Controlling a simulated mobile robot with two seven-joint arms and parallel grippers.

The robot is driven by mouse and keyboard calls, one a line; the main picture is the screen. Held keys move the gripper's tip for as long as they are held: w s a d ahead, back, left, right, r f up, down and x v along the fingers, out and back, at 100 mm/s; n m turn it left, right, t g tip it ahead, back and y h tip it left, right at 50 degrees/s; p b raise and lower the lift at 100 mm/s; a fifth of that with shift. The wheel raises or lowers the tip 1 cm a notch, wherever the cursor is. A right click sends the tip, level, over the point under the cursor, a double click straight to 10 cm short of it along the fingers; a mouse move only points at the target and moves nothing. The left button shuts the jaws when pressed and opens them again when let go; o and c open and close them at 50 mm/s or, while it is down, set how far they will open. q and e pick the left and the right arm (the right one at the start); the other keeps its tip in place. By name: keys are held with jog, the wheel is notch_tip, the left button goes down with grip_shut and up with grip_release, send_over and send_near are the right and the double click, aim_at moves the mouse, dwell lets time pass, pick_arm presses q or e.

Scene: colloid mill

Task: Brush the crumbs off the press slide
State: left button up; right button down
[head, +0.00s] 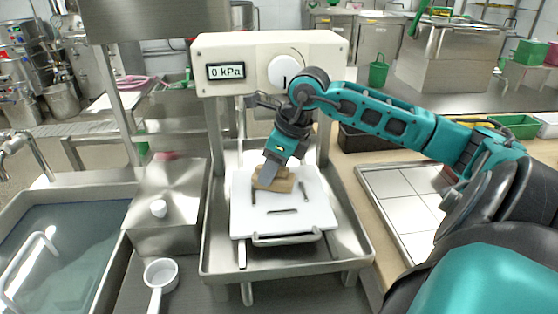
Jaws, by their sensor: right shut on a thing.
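The press (330,50) stands in the middle with a display reading "0 kPa". Its white slide (285,226) is pulled out toward me over a steel tray, with a metal handle (287,238) at its front edge. My right gripper (268,176) reaches in from the right, tilted down over the back of the slide. It is shut on a tan, wooden-looking block, which looks like the brush (283,185). The brush is at or just above the slide; contact is unclear. Several short dark marks show on the slide; I cannot tell crumbs from slots. My left gripper is out of view.
A steel tray (213,257) surrounds the slide. A tiled tray (405,195) and a dark bin (362,139) are at right.

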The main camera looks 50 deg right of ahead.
jog(key=shift+w+a+r+p, duration=0.1)
jog(key=shift+w+a+p, duration=0.3)
jog(key=shift+a, duration=0.5)
jog(key=shift+w+a, duration=0.2)
jog(key=shift+a, duration=0.15)
jog(key=shift+f, duration=0.2)
jog(key=r, duration=0.1)
jog(key=r+p, duration=0.2)
jog(key=r, duration=0.1)
jog(key=shift+w, duration=0.25)
jog(key=shift+s+d+r+p, duration=0.1)
jog(key=shift+d+r+p, duration=0.05)
jog(key=shift+r+p, duration=0.9)
